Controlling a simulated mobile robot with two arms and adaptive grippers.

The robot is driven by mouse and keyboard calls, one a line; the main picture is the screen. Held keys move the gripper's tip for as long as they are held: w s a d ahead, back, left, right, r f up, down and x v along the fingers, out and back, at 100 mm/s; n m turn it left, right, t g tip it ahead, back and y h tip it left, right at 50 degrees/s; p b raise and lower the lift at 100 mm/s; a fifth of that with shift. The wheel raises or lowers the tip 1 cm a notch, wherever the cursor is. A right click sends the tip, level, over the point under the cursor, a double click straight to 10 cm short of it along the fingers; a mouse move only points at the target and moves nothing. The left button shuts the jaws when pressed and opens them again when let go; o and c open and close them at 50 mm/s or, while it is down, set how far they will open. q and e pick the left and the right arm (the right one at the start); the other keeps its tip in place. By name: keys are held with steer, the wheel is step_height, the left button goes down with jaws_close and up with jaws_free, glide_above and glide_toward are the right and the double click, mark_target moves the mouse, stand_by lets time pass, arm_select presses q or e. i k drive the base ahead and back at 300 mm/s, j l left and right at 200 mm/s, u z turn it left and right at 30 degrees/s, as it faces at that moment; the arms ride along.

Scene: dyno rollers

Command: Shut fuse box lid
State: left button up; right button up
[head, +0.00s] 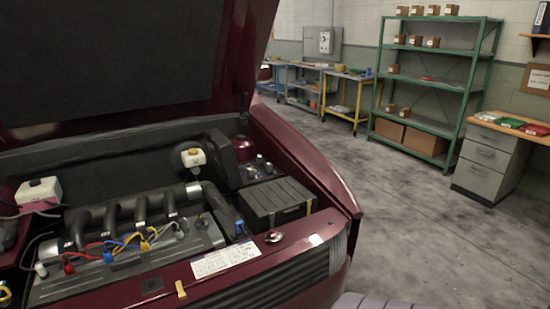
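A black box with a ribbed lid (277,196), which looks like the fuse box, sits at the right side of the open engine bay in the head view. Its lid lies over the top of the box. I cannot tell whether it is fully down or slightly raised. Neither of my grippers is in view.
The raised dark red hood (120,60) covers the upper left. The engine (140,215) with coloured cables is left of the box. A dark red fender (310,165) borders it on the right. Open floor (410,215) lies beyond, with a green shelf (440,80) and drawer cabinet (485,165).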

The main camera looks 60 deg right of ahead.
mark_target(222, 153)
steer(key=z, duration=1.55)
